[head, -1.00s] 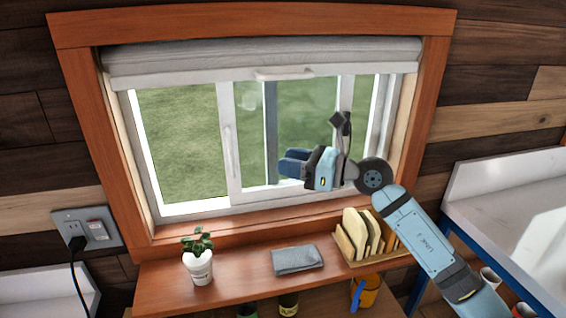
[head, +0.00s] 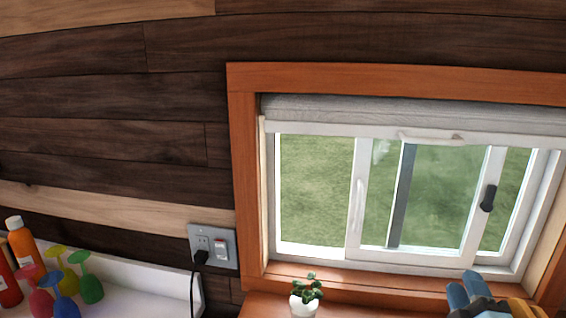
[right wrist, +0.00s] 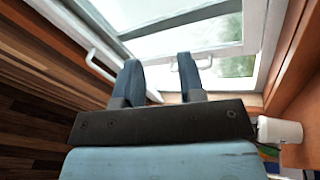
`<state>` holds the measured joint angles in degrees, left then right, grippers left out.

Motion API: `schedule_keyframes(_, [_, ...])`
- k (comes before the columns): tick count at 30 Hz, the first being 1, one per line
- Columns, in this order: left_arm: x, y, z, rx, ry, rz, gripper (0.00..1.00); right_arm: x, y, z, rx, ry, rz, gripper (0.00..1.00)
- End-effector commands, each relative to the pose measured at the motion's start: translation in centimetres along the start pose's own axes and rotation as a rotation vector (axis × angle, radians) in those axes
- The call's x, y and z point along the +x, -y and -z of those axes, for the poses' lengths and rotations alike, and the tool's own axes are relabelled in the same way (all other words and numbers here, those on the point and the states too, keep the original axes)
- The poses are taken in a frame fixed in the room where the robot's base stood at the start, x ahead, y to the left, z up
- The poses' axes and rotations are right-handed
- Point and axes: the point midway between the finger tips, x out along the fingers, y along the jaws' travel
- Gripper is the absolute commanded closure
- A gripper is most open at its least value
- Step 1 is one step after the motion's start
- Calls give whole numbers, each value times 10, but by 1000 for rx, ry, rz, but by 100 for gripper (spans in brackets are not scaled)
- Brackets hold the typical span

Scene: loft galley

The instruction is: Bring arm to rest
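My right gripper (head: 468,290) shows at the bottom right of the head view, in front of the window's lower frame and sill. My left gripper is in neither view.
The sliding window (head: 358,210) has a black handle (head: 488,197). A potted plant (head: 304,304) stands on the wooden ledge below. An outlet (head: 213,245) with a plugged cord is left of the window. Bottles and coloured glasses (head: 88,287) stand on the white counter at lower left.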

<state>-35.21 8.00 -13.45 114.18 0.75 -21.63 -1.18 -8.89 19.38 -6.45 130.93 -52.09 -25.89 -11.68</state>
Motion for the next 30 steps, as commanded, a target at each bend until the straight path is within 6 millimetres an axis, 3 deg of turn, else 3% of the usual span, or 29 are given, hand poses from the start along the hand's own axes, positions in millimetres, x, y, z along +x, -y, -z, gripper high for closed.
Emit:
schedule_keyframes(4, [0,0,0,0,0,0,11,-70,65,-36,361,369,316,64])
schedule_keyframes(9, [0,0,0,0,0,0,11,-148,115,-44,594,672,615,64])
schedule_keyframes(15, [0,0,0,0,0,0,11,-215,140,-33,724,884,856,64])
schedule_keyframes(21, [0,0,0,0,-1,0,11,-266,150,-20,795,1030,1041,64])
schedule_keyframes(27, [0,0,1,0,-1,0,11,-307,151,-5,837,1142,1198,64])
schedule_keyframes(30, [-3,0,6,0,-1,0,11,-297,160,-4,855,1092,1171,64])
